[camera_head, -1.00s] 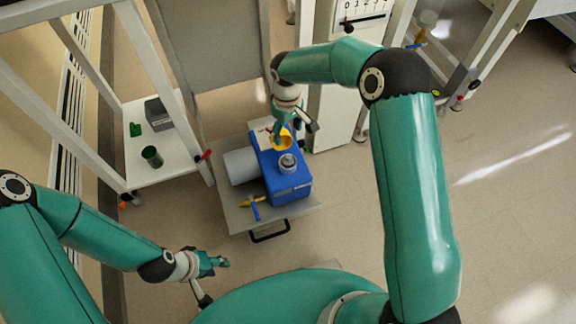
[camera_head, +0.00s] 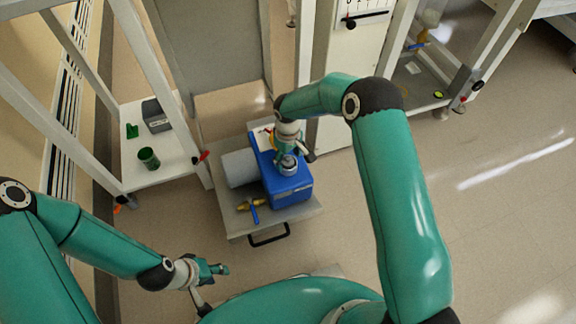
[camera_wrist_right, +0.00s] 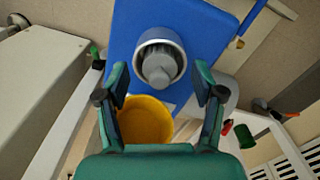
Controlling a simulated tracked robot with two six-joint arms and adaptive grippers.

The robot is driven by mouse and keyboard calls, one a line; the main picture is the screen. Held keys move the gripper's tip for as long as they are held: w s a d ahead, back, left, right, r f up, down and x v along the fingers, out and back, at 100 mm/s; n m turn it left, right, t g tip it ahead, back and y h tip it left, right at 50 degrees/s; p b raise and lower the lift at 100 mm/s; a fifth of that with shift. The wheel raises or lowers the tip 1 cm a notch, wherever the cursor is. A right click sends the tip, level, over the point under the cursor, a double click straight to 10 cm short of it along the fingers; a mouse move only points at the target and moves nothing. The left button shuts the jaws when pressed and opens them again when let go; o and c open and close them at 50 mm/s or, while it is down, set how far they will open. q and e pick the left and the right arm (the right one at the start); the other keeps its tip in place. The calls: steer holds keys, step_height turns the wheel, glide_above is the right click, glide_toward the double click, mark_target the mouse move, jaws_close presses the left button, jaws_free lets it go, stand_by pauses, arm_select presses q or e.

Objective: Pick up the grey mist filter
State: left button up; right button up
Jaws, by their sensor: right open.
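The grey mist filter (camera_head: 289,168) is a short round grey piece on top of the blue unit (camera_head: 291,191). In the right wrist view the filter (camera_wrist_right: 158,68) shows as a metal ring with a darker knob in its middle, upright on the blue top. My right gripper (camera_head: 286,153) is just above it in the head view, partly covering it. In the right wrist view my right gripper (camera_wrist_right: 160,76) is open and empty, with one finger on each side of the filter's near side. My left gripper (camera_head: 217,269) is low at the left, away from the unit; its jaws are too small to judge.
A yellow cup-like part (camera_wrist_right: 145,122) sits beside the filter. The unit stands on a grey cart (camera_head: 240,222) with a light grey cylinder (camera_head: 239,168) and a yellow-and-blue tool (camera_head: 252,205). A white shelf (camera_head: 135,178) holds a green cup (camera_head: 148,158). Floor is clear at right.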

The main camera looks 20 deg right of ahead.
steer(key=shift+f, duration=0.2)
steer(key=c, duration=1)
steer(key=shift+r, duration=0.1)
steer(key=shift+c, duration=0.2)
